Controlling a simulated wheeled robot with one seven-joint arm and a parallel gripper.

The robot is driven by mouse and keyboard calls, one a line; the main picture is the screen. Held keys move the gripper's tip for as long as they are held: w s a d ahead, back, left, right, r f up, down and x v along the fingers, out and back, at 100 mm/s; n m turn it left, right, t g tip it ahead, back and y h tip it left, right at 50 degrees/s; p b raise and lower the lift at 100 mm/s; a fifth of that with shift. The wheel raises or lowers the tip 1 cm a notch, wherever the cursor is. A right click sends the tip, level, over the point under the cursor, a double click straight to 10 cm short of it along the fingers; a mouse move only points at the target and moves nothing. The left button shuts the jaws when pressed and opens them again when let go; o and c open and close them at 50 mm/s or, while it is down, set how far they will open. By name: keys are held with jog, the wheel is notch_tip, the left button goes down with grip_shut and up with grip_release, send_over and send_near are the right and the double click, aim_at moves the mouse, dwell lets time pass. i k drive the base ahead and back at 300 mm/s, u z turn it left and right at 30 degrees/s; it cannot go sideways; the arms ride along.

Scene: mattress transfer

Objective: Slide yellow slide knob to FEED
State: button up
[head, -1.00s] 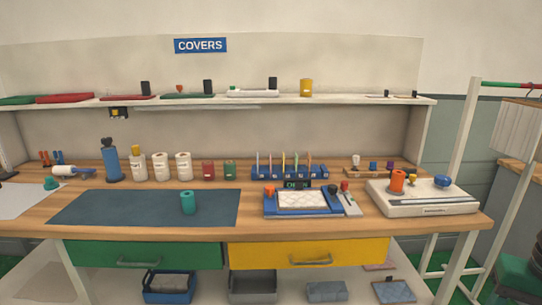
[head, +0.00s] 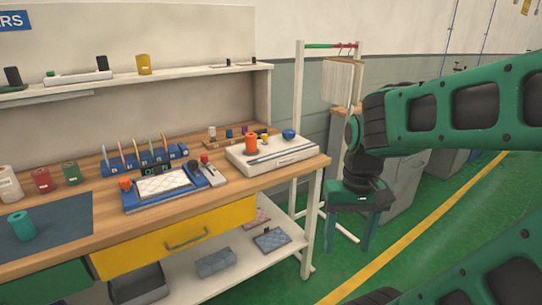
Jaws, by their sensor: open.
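A small yellow knob (head: 265,138) sits on top of the white device (head: 272,160) at the right end of the workbench, in the head view. It stands between an orange cylinder (head: 251,145) and a blue knob (head: 289,134). I cannot read a FEED mark at this size. My gripper (head: 348,238) is open and empty. It points down, right of the bench and apart from the device.
A blue tray with a white quilted pad (head: 163,185) lies left of the device. A white rail frame (head: 298,110) stands behind the bench's right end.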

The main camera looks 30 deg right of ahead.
aim_at(263, 137)
jog(key=k, duration=0.6)
jog(key=z, duration=0.45)
jog(key=i, duration=1.75)
jog(key=u, duration=0.45)
